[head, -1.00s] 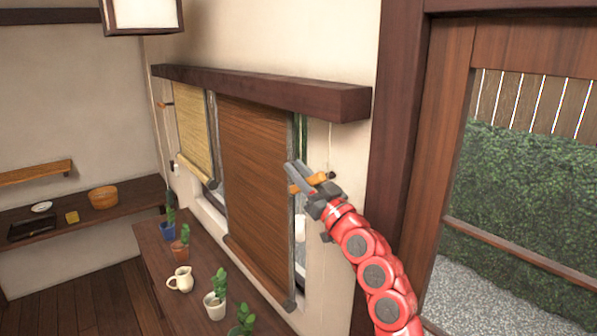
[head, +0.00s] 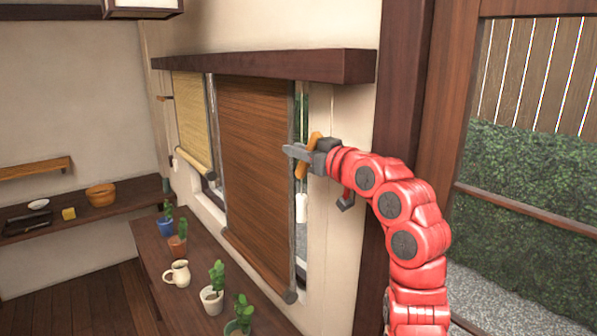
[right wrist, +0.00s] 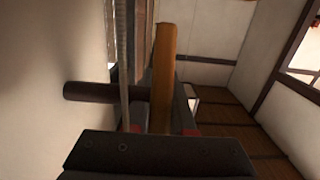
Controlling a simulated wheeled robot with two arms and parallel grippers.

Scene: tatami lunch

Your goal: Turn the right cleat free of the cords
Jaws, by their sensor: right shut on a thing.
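The right cleat is an orange-brown wooden bar (head: 316,137) on the wall right of the dark brown blind (head: 255,165). My right gripper (head: 298,154) is shut on it, and the cleat stands steeply, close to upright. In the right wrist view the cleat (right wrist: 164,65) rises from between the jaws, beside a dark peg (right wrist: 90,91) from the wall. Pale cords (right wrist: 122,45) run upright past the peg, left of the cleat; whether they still loop around it is hidden. A white cord pull (head: 302,206) hangs below the gripper. My left gripper is out of view.
A dark wooden beam (head: 270,66) juts out above the blinds. A lighter blind (head: 191,115) hangs further left. Below is a shelf with a white jug (head: 177,273) and several potted plants.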

